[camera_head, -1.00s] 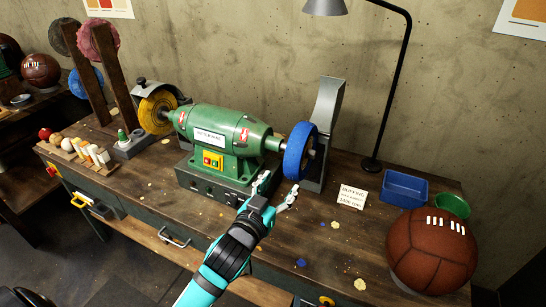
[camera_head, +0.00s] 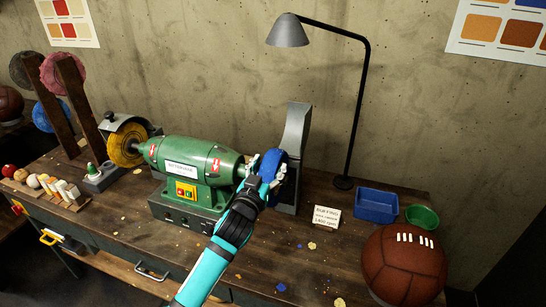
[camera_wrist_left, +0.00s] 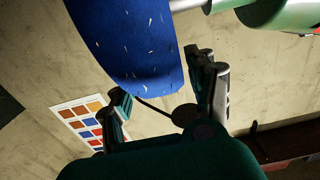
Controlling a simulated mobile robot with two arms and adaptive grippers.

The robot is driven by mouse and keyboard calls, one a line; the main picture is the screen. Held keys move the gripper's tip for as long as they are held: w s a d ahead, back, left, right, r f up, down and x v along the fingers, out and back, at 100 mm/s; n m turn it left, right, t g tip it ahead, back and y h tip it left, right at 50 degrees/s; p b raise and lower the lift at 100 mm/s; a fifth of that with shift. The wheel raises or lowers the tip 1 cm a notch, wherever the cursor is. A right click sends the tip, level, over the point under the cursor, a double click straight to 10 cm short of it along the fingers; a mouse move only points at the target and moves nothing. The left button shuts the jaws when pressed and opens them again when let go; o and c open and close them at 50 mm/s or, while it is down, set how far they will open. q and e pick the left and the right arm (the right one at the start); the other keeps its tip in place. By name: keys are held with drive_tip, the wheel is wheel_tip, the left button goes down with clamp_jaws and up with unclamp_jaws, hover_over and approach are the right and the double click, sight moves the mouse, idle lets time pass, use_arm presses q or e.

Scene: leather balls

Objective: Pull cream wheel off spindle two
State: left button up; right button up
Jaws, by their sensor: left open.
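A blue wheel (camera_head: 269,164) sits on the right-hand spindle of the green grinder (camera_head: 195,165). A yellow wheel (camera_head: 125,146) is on the left-hand spindle. I see no clearly cream wheel on either spindle. My left gripper (camera_head: 264,176) is at the front of the blue wheel and partly covers it, with a finger on each side. In the left wrist view, the open fingers (camera_wrist_left: 163,95) straddle the lower part of the blue wheel (camera_wrist_left: 130,45). I cannot tell whether they touch it. The right gripper is out of view.
A grey guard (camera_head: 293,145) stands close behind the blue wheel. To the right are a sign (camera_head: 326,217), a blue bin (camera_head: 377,206), a green bowl (camera_head: 421,216), a lamp (camera_head: 343,180) and a leather ball (camera_head: 403,265). More wheels hang on a wooden rack (camera_head: 78,105) at left.

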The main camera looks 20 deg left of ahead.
use_arm(q)
drive_tip(key=shift+w+d, duration=0.1)
drive_tip(key=shift+w, duration=1.85)
drive_tip(key=shift+c, duration=0.3)
clamp_jaws()
